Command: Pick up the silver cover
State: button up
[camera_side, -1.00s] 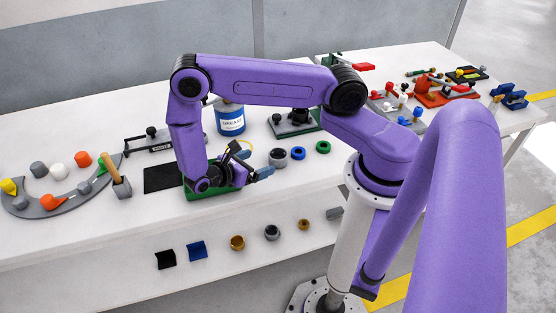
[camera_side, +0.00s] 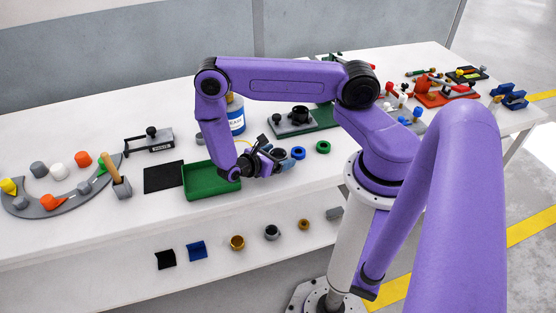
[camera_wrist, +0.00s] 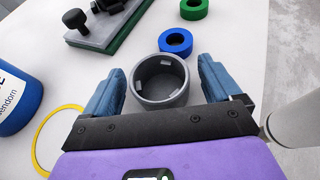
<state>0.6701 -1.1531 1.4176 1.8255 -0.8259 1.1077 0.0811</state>
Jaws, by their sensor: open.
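The silver cover is a grey, hollow round cup (camera_wrist: 160,80) standing on the white table, with its open side up and small tabs inside its rim. In the wrist view it lies between and slightly beyond the two blue fingers of my gripper (camera_wrist: 158,88). The fingers are spread apart on either side of it, with a visible gap at the left. In the side view my gripper (camera_side: 278,160) is low over the table, right of the green tray, and hides most or all of the cover.
A blue ring (camera_wrist: 175,41) and a green ring (camera_wrist: 194,8) lie just beyond the cover. A blue-labelled can (camera_wrist: 14,100) and a yellow ring (camera_wrist: 56,140) are at left. A green tray (camera_side: 205,182) and a black mat (camera_side: 163,176) lie left of my gripper.

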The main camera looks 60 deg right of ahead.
jog(key=shift+c, duration=0.3)
jog(key=c, duration=1.1)
jog(key=shift+r, duration=0.1)
